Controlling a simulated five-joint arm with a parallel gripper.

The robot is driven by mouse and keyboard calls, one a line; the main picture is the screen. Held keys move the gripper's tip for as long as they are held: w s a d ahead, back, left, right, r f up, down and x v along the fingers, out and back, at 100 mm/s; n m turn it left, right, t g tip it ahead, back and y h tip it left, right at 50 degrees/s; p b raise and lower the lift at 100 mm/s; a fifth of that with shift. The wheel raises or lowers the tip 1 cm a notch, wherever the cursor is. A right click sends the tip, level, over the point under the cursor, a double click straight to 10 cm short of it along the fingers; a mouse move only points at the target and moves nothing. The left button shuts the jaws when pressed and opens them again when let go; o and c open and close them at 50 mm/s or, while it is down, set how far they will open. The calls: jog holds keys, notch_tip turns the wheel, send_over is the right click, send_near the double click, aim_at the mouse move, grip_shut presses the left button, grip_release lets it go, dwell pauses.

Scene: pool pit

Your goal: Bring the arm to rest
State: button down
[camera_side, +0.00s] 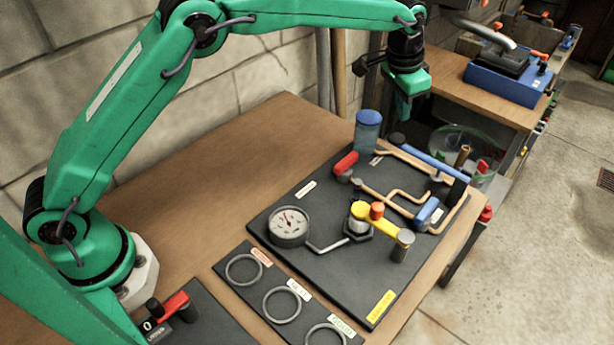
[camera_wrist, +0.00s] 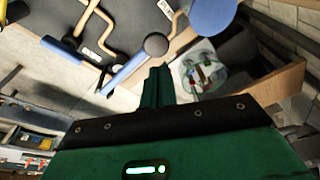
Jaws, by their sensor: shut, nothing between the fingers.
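My gripper (camera_side: 404,104) hangs at the end of my green arm, high above the far right part of the bench, and points down. It is shut and holds nothing. In the wrist view its closed fingers (camera_wrist: 157,82) point toward the board's edge. Below it in the side view is the black board (camera_side: 310,225) with copper pipes, a gauge (camera_side: 289,226), a blue-topped cylinder (camera_side: 367,130) and a yellow lever (camera_side: 374,223). My gripper is apart from all of these.
A dark panel with several rings (camera_side: 262,319) lies in front of the board. A red-handled switch (camera_side: 172,305) is at the lower left. A blue device (camera_side: 508,78) stands on a second bench at the right. A clear basin (camera_side: 462,145) sits below. The left bench top is clear.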

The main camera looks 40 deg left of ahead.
jog(key=shift+r, duration=0.4)
jog(key=shift+s+a+r, duration=0.2)
jog(key=shift+a+r, duration=0.1)
jog(key=shift+r, duration=0.1)
jog(key=s+a+r+n+t, duration=0.2)
jog(key=s+a+r+n, duration=0.1)
jog(key=s+a+r, duration=1.1)
jog(key=s+a+f+n, duration=0.1)
jog(key=s+a+f, duration=0.1)
jog(key=s, duration=0.5)
jog(key=s+a+f+n+t, duration=0.1)
jog(key=s+a+f, duration=0.1)
jog(key=s, duration=0.6)
jog(key=s+a+f+n, duration=0.1)
jog(key=s+a+f, duration=0.2)
jog(key=s, duration=0.5)
jog(key=shift+a+t+y, duration=0.25)
jog(key=shift+t+y, duration=0.05)
jog(key=shift+y, duration=0.1)
